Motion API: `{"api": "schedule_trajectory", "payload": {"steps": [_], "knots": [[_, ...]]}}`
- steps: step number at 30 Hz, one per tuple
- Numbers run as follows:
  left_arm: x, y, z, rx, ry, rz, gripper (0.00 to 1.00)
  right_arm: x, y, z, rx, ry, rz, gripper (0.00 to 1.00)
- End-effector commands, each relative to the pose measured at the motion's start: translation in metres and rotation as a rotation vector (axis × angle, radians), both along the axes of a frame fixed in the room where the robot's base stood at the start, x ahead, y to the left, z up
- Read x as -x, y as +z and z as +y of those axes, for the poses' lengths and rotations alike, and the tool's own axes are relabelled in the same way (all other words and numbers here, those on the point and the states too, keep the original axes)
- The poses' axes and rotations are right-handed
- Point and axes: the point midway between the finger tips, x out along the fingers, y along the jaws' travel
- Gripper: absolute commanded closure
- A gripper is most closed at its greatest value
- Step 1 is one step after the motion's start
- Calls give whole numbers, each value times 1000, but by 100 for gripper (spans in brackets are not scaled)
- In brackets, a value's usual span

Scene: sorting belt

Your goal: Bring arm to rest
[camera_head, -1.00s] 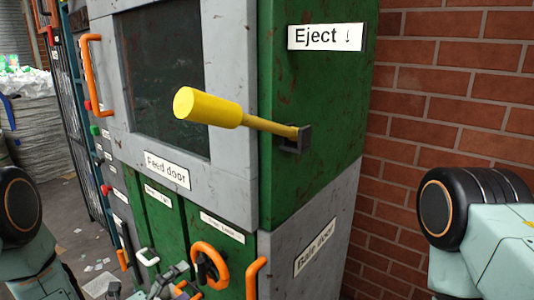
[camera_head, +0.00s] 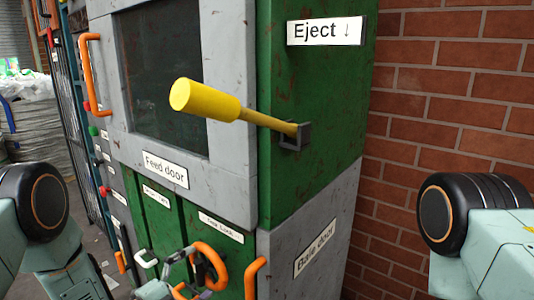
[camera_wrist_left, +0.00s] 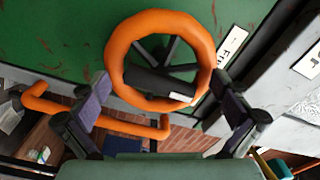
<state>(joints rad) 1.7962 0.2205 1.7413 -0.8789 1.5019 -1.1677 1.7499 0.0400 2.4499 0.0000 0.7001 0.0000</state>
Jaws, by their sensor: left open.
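My left arm comes in from the lower left of the head view, and its open gripper (camera_head: 196,274) is low in front of the orange handwheel (camera_head: 211,262). In the left wrist view the two dark fingers (camera_wrist_left: 162,118) stand wide apart, with nothing held between them. The orange handwheel (camera_wrist_left: 160,60) lies ahead of them on the green panel. I cannot tell whether a finger touches its rim. Only an upper part of my right arm shows at the right edge of the head view; its gripper is out of frame.
A yellow lever (camera_head: 207,101) sticks out from the green machine side under the Eject sign (camera_head: 326,31). Orange handles (camera_head: 92,74) stand out at the feed door and beside the handwheel (camera_head: 253,277). A brick wall (camera_head: 450,110) closes the right side.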

Motion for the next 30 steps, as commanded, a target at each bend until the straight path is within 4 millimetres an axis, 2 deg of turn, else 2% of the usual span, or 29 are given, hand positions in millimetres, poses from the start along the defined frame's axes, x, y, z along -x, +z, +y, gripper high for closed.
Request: {"api": "schedule_trajectory", "payload": {"steps": [30], "knots": [[1,-1,-1,651,0,508,0,0,-17,0,0,0,0,100]]}}
